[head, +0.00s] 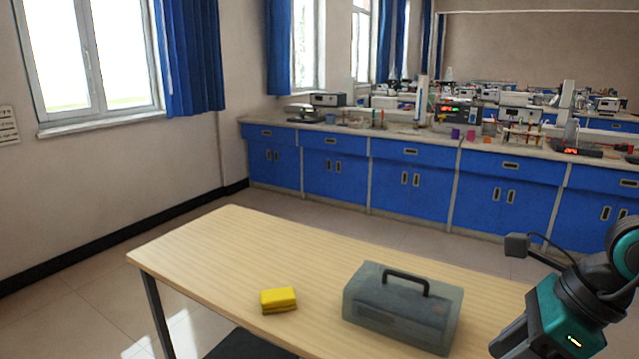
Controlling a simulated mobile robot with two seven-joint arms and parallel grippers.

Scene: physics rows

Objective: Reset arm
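My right arm (565,315) shows at the lower right, next to the table's right part. My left arm and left gripper are not in view. A wooden table (215,250) stands in front of me. On it lies a yellow folded cloth or sponge-like block (278,300), left of a translucent grey box (402,306) with a dark handle on top. Neither is touched by a gripper in this view.
The table's left and back parts are clear. Behind it, across open floor, stands a long bench with blue cabinets (405,185), with lab instruments on top. Windows (85,55) and blue curtains line the left wall.

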